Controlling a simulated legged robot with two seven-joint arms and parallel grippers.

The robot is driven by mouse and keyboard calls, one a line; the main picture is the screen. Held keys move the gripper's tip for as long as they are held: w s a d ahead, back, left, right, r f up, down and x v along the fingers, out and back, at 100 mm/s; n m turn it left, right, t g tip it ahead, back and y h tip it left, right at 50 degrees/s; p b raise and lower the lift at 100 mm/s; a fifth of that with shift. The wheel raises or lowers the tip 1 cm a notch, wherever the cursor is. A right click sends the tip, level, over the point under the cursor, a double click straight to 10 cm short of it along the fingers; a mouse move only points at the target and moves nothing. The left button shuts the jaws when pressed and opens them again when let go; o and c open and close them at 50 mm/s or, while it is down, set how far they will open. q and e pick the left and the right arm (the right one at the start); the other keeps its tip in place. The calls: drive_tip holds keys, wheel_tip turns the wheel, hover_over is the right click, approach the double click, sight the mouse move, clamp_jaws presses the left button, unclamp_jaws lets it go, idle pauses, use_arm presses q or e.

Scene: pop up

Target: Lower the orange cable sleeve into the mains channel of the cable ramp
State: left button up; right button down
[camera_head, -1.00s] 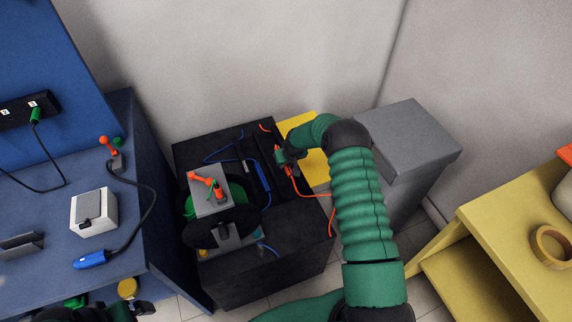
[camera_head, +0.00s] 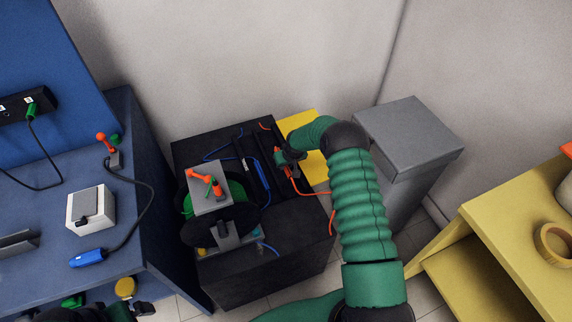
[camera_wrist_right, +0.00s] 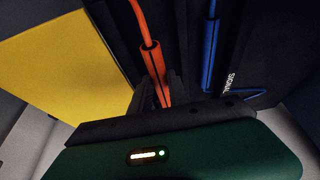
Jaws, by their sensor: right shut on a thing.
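The orange cable sleeve (camera_head: 287,171) is on an orange cable at the black cable ramp (camera_head: 281,183) on the dark box. My right gripper (camera_wrist_right: 155,88) is shut on the sleeve, which shows between its fingers in the right wrist view (camera_wrist_right: 152,62). The sleeve lies along the ramp's length, beside the yellow panel; I cannot tell whether it is down in the mains channel or just above it. A blue sleeve (camera_wrist_right: 209,45) lies in the neighbouring channel, near the label SIGNAL. My left gripper (camera_head: 138,309) is partly cut off at the bottom left; its jaws are unclear.
A cable reel (camera_head: 222,222) with an orange crank stands left of the ramp. A yellow panel (camera_head: 311,170) and grey cabinet (camera_head: 408,135) stand to the right. A blue bench (camera_head: 45,265) is at the left, a yellow table (camera_head: 500,225) at the right. The orange cable trails right.

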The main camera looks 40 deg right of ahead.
sight(286, 177)
drive_tip(key=shift+f+b, duration=1.8)
drive_tip(key=shift+f, duration=0.7)
idle(1.1)
drive_tip(key=c, duration=1.2)
unclamp_jaws()
drive_tip(key=shift+o, duration=0.2)
drive_tip(key=p+v, duration=0.5)
drive_tip(key=v, duration=1.2)
drive_tip(key=s+a+r+n, duration=0.1)
drive_tip(key=s+a+r, duration=0.3)
drive_tip(key=s+a, duration=0.3)
drive_tip(key=s+a+r+n+g, duration=0.1)
drive_tip(key=s+a+r, duration=0.2)
drive_tip(key=s+a, duration=0.45)
drive_tip(key=s+a+r+n, duration=0.1)
drive_tip(key=s+a+r, duration=0.3)
drive_tip(key=s+a, duration=0.25)
wheel_tip(286, 177, up, 17)
drive_tip(key=y+p, duration=0.1)
drive_tip(key=p, duration=1.6)
drive_tip(key=shift+s+a+g, duration=0.3)
drive_tip(key=shift+s+a, duration=0.05)
drive_tip(key=shift+a, duration=0.1)
